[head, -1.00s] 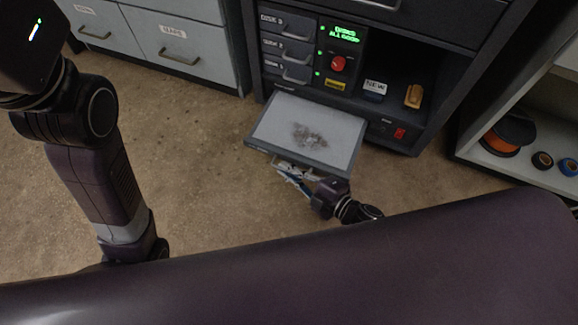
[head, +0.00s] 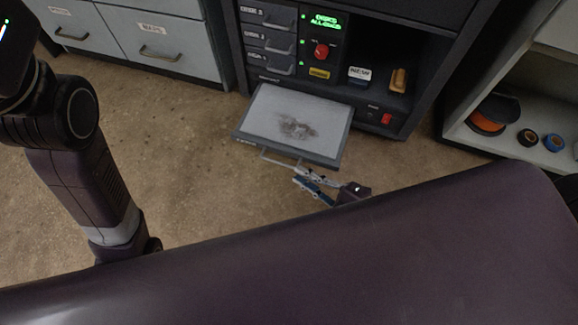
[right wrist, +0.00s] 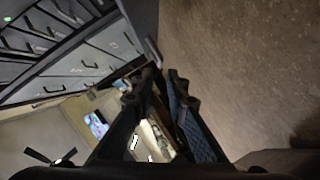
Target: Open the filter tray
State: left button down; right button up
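The filter tray (head: 240,134) is pulled out from the lower front of the dark console, with a grey, dust-smudged filter (head: 292,118) lying in it. A thin bar handle (head: 281,161) runs along its front edge. My right gripper (head: 298,175) is just in front of and to the right of the handle, apart from it. Its fingers are spread and look empty; they also show in the right wrist view (right wrist: 165,75). My left arm comes down the left side of the head view; its gripper is not in view.
The console carries a red knob (head: 321,50), a green display (head: 327,21), a "NEW" labelled item (head: 359,75) and a red switch (head: 387,118). Grey drawers (head: 165,45) stand left. A shelf with an orange-black spool (head: 489,116) stands right. The floor in front is clear.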

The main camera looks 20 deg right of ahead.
jog(key=shift+v, duration=1.35)
